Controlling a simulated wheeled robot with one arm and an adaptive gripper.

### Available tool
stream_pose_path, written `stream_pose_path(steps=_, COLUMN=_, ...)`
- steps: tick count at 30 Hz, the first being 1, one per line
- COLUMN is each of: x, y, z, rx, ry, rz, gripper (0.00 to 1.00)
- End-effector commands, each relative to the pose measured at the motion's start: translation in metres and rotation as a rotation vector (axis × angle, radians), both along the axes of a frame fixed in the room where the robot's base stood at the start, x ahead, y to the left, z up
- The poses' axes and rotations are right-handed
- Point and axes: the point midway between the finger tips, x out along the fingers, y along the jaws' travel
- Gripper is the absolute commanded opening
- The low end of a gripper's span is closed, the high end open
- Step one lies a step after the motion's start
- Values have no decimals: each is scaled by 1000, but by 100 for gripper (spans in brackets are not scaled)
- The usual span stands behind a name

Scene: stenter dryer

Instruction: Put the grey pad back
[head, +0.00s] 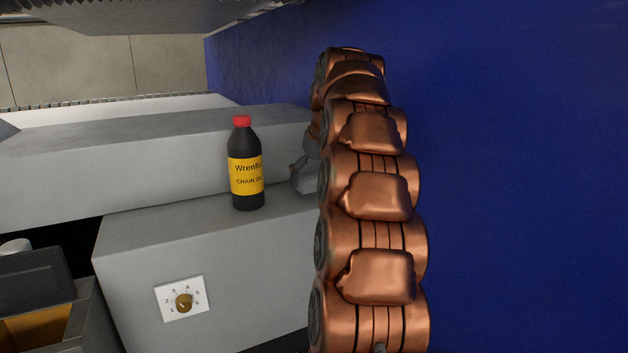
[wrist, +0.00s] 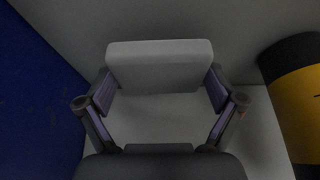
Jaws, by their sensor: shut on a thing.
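The grey pad (wrist: 160,62) is a pale block with rounded edges, in the upper middle of the wrist view. My gripper (wrist: 160,89) is shut on it, with one finger on each side. In the head view my gripper (head: 304,174) shows only in part, behind my copper-coloured arm, low over the grey ledge near the upright grey face. The pad cannot be made out in the head view. I cannot tell whether the pad touches the ledge.
A black bottle (head: 246,172) with a red cap and yellow label stands on the grey ledge (head: 170,233), left of my gripper. In the wrist view it is close on the right (wrist: 300,95). A blue wall (head: 520,180) closes the right side. A dial (head: 183,302) sits on the ledge's front.

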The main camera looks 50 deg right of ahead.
Motion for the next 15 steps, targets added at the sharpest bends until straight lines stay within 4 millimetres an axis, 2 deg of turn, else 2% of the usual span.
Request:
stream_pose_path(steps=6, x=0, y=1, z=-11, rx=1, ry=1, rz=0, gripper=60)
stream_pose_path(steps=15, x=0, y=0, z=-12, rx=-2, ry=-2, rz=0, gripper=60)
